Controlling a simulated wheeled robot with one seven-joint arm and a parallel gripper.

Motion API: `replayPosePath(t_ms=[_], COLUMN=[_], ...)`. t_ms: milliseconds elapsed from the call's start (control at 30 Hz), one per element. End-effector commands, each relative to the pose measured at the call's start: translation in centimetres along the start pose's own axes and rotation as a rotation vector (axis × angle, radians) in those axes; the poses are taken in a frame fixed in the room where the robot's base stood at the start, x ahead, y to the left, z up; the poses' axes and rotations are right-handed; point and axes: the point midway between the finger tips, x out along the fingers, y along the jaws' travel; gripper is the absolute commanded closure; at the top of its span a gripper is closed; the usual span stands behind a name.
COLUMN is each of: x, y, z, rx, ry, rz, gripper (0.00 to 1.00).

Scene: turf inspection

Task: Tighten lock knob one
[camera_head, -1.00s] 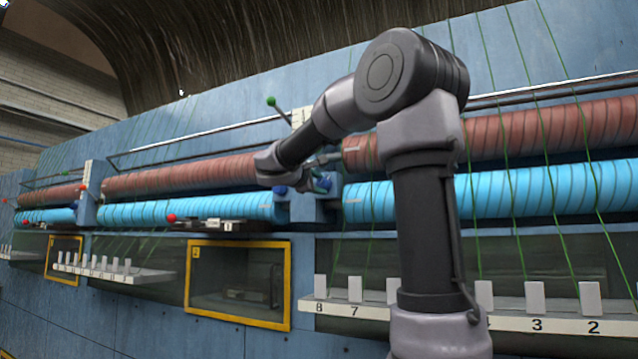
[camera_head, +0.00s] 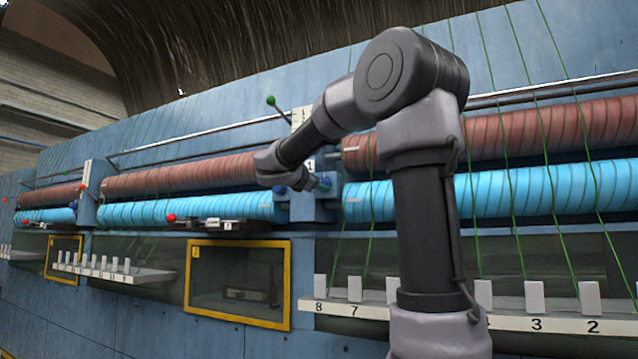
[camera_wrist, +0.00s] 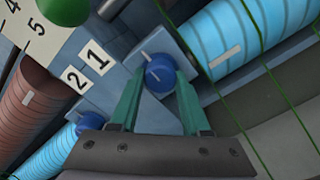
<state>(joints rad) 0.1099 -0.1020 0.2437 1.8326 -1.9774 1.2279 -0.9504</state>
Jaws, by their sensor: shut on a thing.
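A blue lock knob (camera_wrist: 158,72) with a small white mark sits on a blue block, between the green fingertips of my gripper (camera_wrist: 162,75) in the wrist view. My gripper is shut on this knob. The plate marked 1 (camera_wrist: 99,57) is the nearer of two number plates to it. A second blue knob (camera_wrist: 88,121) sits lower left, near the plate marked 2 (camera_wrist: 74,79). In the head view my gripper (camera_head: 319,183) is at the blue bracket between the roller sections, and its fingers mostly hide the held knob. The second knob (camera_head: 279,189) shows just left.
Red-brown rollers (camera_head: 180,174) and bright blue rollers (camera_head: 190,208) run along both sides of the bracket. A green-tipped lever (camera_head: 271,101) stands above. Green strands cross the right side. A yellow-framed window (camera_head: 238,322) and a numbered ledge (camera_head: 540,325) lie below.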

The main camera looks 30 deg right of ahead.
Motion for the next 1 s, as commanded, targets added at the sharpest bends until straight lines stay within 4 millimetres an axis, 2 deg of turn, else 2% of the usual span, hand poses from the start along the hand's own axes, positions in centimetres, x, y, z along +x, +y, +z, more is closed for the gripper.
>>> replayPosePath(t_ms=[33,367,400,433,467,800,867,1000], x=[0.0,0.0,0.0,-0.1,-0.1,-0.2,-0.7,-2.8], y=[0.4,0.4,0.4,0.4,0.4,0.2,0.2,0.2], z=[0.6,0.6,0.6,0.6,0.6,0.2,0.2,0.2], rx=[0.001,0.0,0.0,0.001,0.001,-0.001,0.0,0.0], ry=[-0.008,-0.009,-0.009,-0.008,-0.008,-0.003,-0.003,-0.002], rz=[0.009,0.01,0.01,0.01,0.01,0.005,0.005,0.007], gripper=[1.0,1.0,0.42,0.3,0.23,0.23,0.23,0.23])
